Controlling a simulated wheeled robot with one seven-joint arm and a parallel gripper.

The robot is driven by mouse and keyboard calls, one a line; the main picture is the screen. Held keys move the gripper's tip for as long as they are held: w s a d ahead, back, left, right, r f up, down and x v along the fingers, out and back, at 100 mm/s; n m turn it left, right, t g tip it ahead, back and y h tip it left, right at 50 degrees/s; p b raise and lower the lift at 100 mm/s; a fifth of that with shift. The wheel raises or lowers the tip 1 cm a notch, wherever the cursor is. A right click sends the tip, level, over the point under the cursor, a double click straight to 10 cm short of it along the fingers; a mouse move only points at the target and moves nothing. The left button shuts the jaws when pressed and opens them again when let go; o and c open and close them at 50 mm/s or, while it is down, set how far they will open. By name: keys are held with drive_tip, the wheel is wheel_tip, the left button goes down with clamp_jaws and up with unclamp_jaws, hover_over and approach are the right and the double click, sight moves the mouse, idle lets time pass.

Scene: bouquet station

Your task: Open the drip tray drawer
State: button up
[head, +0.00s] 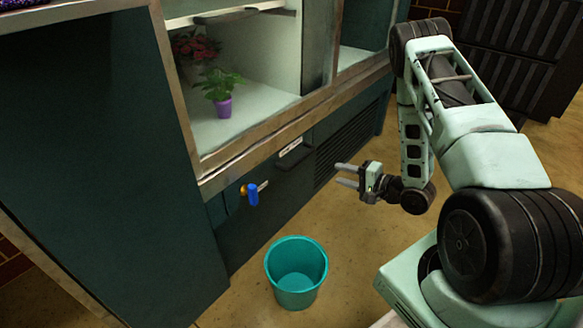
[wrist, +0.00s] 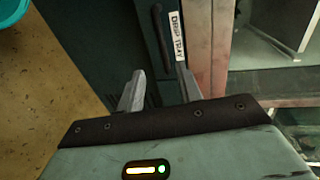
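The drip tray drawer (head: 280,184) is a dark green front low on the cabinet, below the steel ledge. It looks closed. Its white label (head: 291,150) sits near the top edge; in the wrist view the label (wrist: 178,36) reads "DRIP TRAY". A dark bar handle (wrist: 162,35) runs beside the label in the wrist view. My gripper (head: 345,175) is open and empty, in front of the cabinet to the right of the drawer. In the wrist view my gripper (wrist: 160,85) points toward the handle, with its fingers apart and no visible contact.
A teal bucket (head: 296,272) stands on the floor in front of the drawer. A blue-handled tap (head: 253,194) sticks out left of it. A slatted vent (head: 348,141) is to the right. A purple potted plant (head: 223,98) stands inside the cabinet. The floor right of the bucket is clear.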

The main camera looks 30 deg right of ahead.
sight(298, 159)
drive_tip(key=b+x, duration=0.6)
drive_tip(key=x, duration=1.1)
drive_tip(key=shift+w+r, duration=0.1)
drive_tip(key=shift+r, duration=0.05)
clamp_jaws()
